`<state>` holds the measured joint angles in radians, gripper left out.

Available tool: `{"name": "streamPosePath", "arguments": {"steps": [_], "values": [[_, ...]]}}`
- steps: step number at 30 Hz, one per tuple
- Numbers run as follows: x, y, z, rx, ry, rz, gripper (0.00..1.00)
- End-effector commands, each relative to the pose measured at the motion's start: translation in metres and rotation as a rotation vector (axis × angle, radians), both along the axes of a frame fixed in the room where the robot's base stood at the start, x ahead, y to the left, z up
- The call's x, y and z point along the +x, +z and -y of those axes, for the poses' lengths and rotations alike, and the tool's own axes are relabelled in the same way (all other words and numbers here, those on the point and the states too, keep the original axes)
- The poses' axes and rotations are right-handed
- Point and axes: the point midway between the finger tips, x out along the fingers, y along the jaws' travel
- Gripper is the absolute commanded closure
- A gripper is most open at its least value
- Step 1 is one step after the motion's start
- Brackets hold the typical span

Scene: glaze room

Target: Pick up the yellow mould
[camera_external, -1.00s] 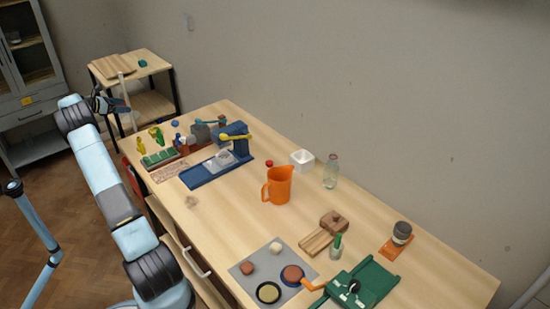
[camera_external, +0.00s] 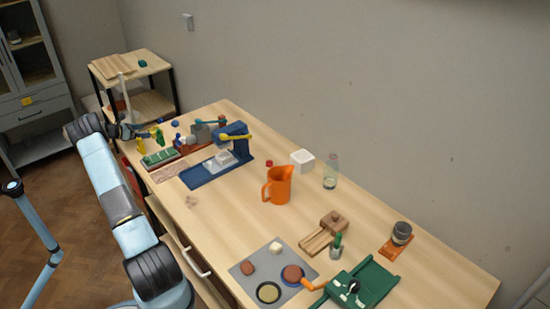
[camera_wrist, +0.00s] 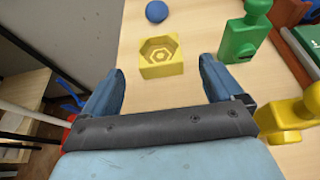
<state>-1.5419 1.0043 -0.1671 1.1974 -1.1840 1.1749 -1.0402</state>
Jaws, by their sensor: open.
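The yellow mould (camera_wrist: 162,53) is a small block with a stepped hexagonal hollow in its top. It sits on the wooden table in the wrist view, just beyond my fingertips and between their lines. My gripper (camera_wrist: 160,80) is open and empty, with one blue finger on each side. In the external view my gripper (camera_external: 143,131) is over the far left end of the table. I cannot make out the mould clearly there.
A blue ball (camera_wrist: 156,11) lies beyond the mould. A green figure (camera_wrist: 244,38) stands to its right, and a yellow figure (camera_wrist: 291,116) is close to my right finger. A green tray (camera_external: 160,158), a blue machine (camera_external: 217,168) and an orange jug (camera_external: 278,186) stand farther along the table.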

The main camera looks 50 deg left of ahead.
Motion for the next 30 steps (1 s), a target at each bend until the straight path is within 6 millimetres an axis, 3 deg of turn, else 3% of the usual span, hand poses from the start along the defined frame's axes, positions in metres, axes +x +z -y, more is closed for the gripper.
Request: {"name": "streamPosePath", "arguments": {"steps": [20, 28, 30], "values": [[0.066, -0.024, 0.000, 0.001, -0.001, 0.000, 0.06], [0.069, -0.025, 0.000, 0.000, 0.001, 0.000, 0.06], [0.069, -0.025, 0.000, 0.000, 0.001, 0.000, 0.13]]}}
